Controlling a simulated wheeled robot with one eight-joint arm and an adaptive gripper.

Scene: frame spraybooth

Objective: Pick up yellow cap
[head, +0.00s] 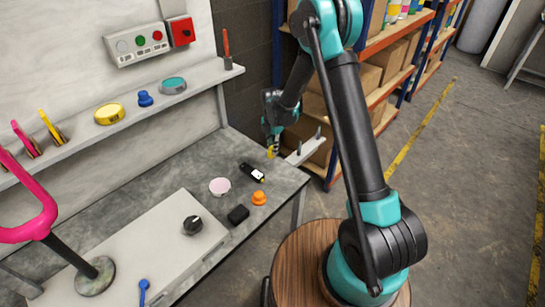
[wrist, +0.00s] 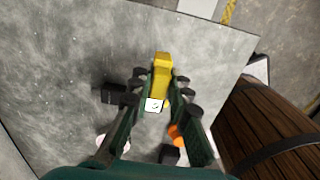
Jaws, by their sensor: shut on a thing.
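The yellow cap (wrist: 161,75) is between the fingers of my gripper (wrist: 160,84) in the wrist view, and the fingers are shut on it.
On the bench (head: 185,160) lie a black labelled item (head: 252,172), a pink disc (head: 219,187), an orange knob (head: 259,198) and a black block (head: 238,214). A white box (head: 130,265) stands in front. A shelf (head: 70,142) holds tins. A pink-handled stand (head: 95,275) is at left.

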